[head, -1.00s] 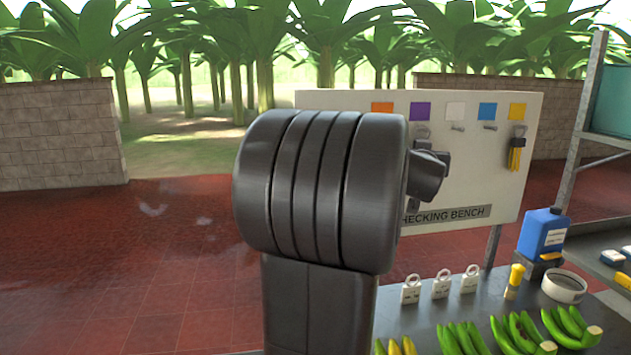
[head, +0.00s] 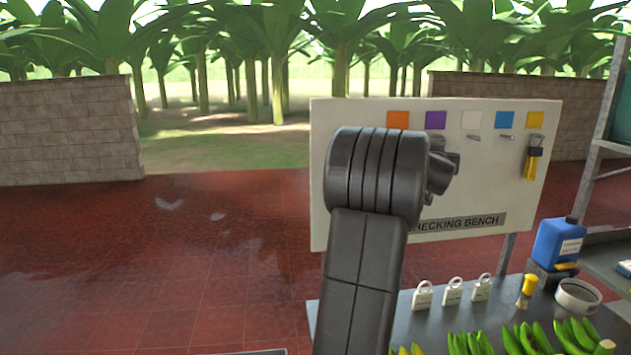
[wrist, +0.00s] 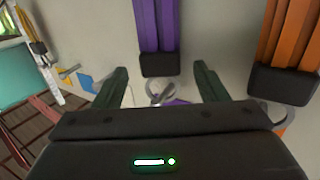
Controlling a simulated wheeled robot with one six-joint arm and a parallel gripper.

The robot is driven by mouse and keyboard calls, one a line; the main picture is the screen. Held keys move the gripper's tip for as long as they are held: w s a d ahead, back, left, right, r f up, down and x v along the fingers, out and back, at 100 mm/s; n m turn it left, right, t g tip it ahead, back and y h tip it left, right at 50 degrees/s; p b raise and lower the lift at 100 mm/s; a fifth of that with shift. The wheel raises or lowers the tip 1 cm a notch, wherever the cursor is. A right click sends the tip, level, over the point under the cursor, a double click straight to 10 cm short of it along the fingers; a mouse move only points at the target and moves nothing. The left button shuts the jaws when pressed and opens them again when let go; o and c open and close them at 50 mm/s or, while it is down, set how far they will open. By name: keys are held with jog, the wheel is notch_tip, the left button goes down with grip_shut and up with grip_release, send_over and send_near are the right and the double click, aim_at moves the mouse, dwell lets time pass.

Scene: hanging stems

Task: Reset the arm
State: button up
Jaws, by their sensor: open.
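My gripper (wrist: 160,82) is open in the wrist view, its two dark green fingers apart with nothing between them. Past the fingertips, a purple bundle (wrist: 158,28) with a black band hangs by a metal hook (wrist: 160,92) on the pale board; the wrist picture looks upside down. It cannot be told how near the fingers are to it. In the head view my dark arm (head: 370,260) rises in front of the board (head: 480,180) and hides its left part, including any purple and orange bundles. The gripper fingers do not show there.
An orange bundle (wrist: 293,35) hangs beside the purple one. A yellow bundle (head: 532,160) hangs at the board's right. The red floor at left is clear.

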jog(key=shift+w+d, duration=0.2)
jog(key=shift+w, duration=0.25)
jog(key=shift+s, duration=0.1)
jog(key=f+b+v, duration=0.1)
jog(key=b+v, duration=0.3)
jog(key=v, duration=0.9)
jog(key=r+p+x, duration=0.1)
jog(key=p+x, duration=0.4)
jog(key=x, duration=0.9)
jog(key=s+d+r+b, duration=0.1)
jog(key=s+b, duration=0.8)
jog(key=b, duration=0.3)
jog(key=shift+s+r, duration=0.15)
jog(key=shift+r, duration=0.15)
jog(key=shift+r, duration=0.1)
